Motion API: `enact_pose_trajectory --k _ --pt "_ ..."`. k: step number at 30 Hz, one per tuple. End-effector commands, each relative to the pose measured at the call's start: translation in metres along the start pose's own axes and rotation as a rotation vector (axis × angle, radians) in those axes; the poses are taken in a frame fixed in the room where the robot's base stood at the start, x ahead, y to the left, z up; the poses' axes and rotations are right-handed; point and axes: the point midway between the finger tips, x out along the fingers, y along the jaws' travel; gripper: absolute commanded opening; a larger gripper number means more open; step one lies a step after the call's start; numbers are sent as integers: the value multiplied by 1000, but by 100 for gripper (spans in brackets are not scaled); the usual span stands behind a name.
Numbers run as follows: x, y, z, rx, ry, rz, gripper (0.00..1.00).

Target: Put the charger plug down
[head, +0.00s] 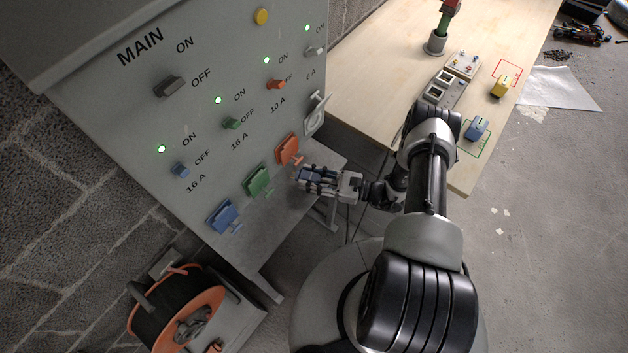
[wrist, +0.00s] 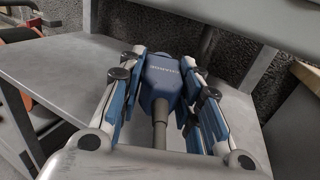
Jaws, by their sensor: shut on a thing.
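My gripper (head: 302,176) is shut on the charger plug (wrist: 162,78), a dark blue block with light lettering. A thick grey cable end runs back from the plug between the fingers toward the wrist camera. In the head view the plug (head: 309,173) is mostly hidden by the fingers. In the wrist view my gripper (wrist: 160,85) has its blue-sided fingers on both sides of the plug. The plug is over the grey metal shelf (wrist: 60,72) below the panel; I cannot tell whether it touches the shelf.
The panel has an orange socket (head: 288,149), a green socket (head: 258,180) and a blue socket (head: 222,216) near the plug. An orange cable reel (head: 207,302) stands lower left. A wooden table (head: 375,85) at right holds a blue block (head: 477,128) and a yellow block (head: 499,86).

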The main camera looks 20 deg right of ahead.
Motion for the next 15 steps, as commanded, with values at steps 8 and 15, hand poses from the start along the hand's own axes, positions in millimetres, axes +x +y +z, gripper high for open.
enact_pose_trajectory --k 8,15 --pt "-8 -17 -19 2 0 -1 0" --pt "-7 -17 -35 0 -1 -1 0"
